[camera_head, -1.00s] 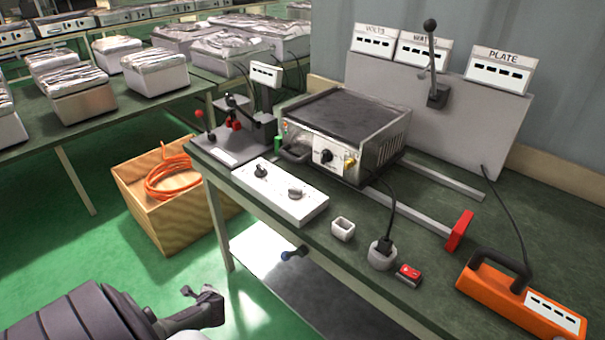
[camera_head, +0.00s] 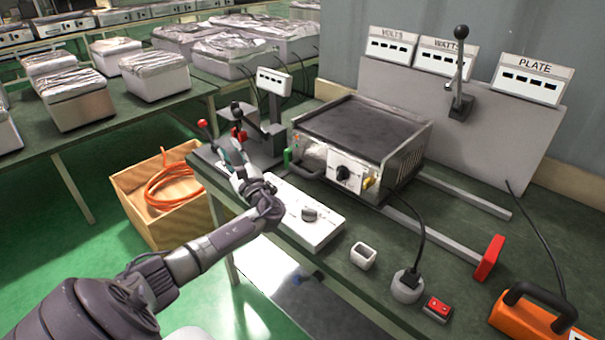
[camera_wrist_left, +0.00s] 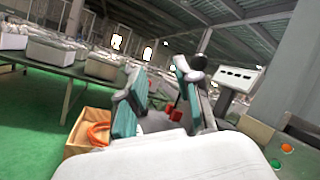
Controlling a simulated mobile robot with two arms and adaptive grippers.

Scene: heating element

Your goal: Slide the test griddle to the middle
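The test griddle (camera_head: 362,130) is a grey metal box with a dark flat top. It sits at the left end of two metal rails (camera_head: 445,238), short of a red end block (camera_head: 489,258). My left gripper (camera_head: 232,158) is above the bench's left end, left of the handle and apart from the griddle. In the left wrist view, its two fingers (camera_wrist_left: 160,96) are spread with nothing between them. My right gripper is not in view.
A white control box (camera_head: 308,215) lies in front of the griddle, partly under my left arm. A red-knobbed lever unit (camera_head: 240,133) stands beside the gripper.

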